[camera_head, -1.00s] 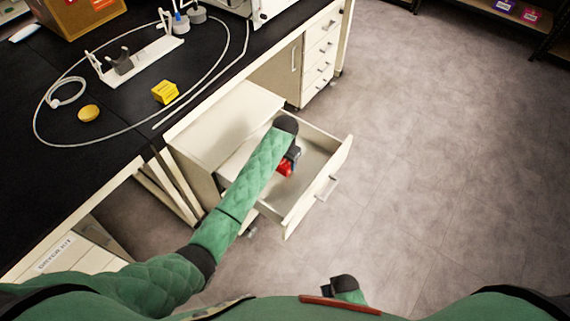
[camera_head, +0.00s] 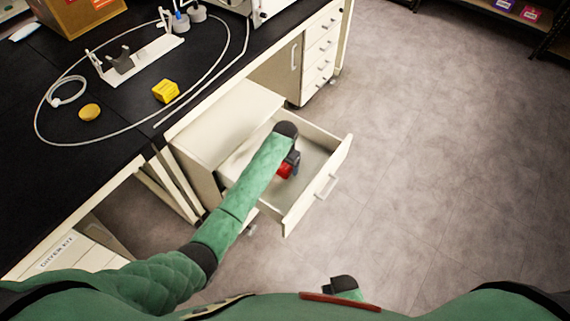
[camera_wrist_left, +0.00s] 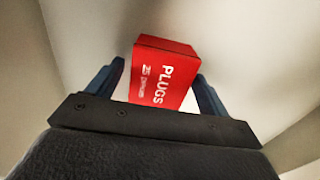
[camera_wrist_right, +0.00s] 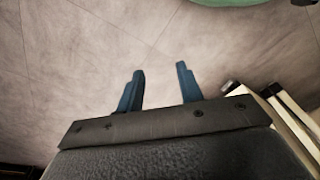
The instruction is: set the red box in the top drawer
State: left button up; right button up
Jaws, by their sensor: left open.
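The red box (camera_wrist_left: 163,72), marked "PLUGS", lies between the spread fingers of my left gripper (camera_wrist_left: 160,85) in the left wrist view, with a gap on each side. In the head view the red box (camera_head: 285,170) shows inside the open top drawer (camera_head: 318,170), partly hidden by my left gripper (camera_head: 290,163). The drawer is pulled out from a white cabinet under the bench. My left gripper is open, reaching down into the drawer. My right gripper (camera_wrist_right: 160,90) is open and empty above the floor in the right wrist view.
The black bench (camera_head: 110,130) holds a yellow cube (camera_head: 165,91), a yellow round thing (camera_head: 89,112), a looped white tube and a cardboard box (camera_head: 85,15). The drawer front (camera_head: 322,185) juts into the aisle. The floor to the right is clear.

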pick_arm(q)
jog(key=shift+r, duration=0.1)
jog(key=shift+r, duration=0.25)
notch_tip(320, 180, up, 12)
jog(key=b, duration=0.2)
jog(key=shift+f, duration=0.2)
pick_arm(e)
notch_tip(320, 180, up, 7)
jog(key=w+a, duration=0.1)
jog(key=shift+w+a+f, duration=0.15)
jog(key=shift+w+a, duration=0.05)
jog(key=shift+w, duration=0.15)
